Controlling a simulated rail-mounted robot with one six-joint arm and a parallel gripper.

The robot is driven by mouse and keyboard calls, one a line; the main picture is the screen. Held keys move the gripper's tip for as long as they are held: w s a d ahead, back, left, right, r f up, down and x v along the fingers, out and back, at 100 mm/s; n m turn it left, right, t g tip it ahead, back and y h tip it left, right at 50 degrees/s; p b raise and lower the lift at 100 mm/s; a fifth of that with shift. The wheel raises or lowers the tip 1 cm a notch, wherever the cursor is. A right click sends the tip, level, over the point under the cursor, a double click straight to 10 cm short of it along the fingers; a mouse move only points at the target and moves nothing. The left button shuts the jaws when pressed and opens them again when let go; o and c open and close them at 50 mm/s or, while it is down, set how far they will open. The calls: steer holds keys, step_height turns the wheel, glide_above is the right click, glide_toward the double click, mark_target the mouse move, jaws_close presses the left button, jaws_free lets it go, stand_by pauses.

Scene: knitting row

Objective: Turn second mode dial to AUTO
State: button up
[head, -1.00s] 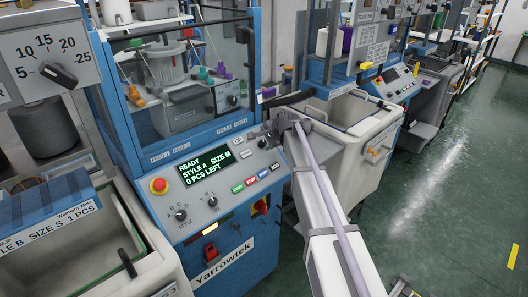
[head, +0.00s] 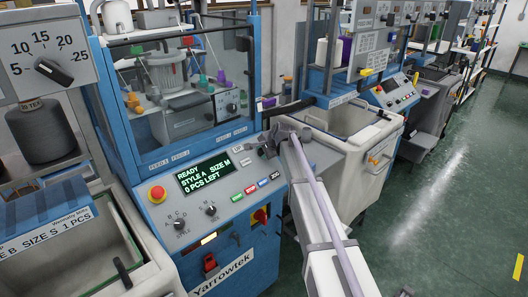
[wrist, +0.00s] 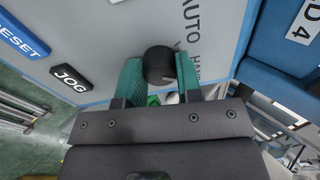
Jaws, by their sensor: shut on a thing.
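In the wrist view, a black round mode dial (wrist: 159,64) sits on the grey panel between my gripper's two green fingers. My gripper (wrist: 158,78) is shut on it, one finger on each side. The word AUTO (wrist: 191,22) is printed just beyond the dial, with a partly hidden HAND label beside it. Where the dial's pointer stands cannot be told. In the head view, my gripper (head: 271,144) is at the upper right of the Yarrowtek panel (head: 222,205) and mostly hides the dial. The panel's display (head: 205,178) reads READY, STYLE A, SIZE M, 0 PCS LEFT.
Blue RESET (wrist: 22,38) and black JOG (wrist: 70,77) buttons lie near the dial. A red stop button (head: 157,194), style dial (head: 180,223) and size dial (head: 211,211) are on the same panel. A cream bin (head: 350,150) stands right of it. Green floor is open farther right.

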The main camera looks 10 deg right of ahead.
steer(key=shift+n, duration=0.4)
steer(key=n, duration=0.5)
steer(key=shift+n, duration=0.3)
steer(key=n, duration=0.5)
steer(key=shift+n+y, duration=0.4)
steer(key=o, duration=0.9)
steer(key=shift+o, duration=0.2)
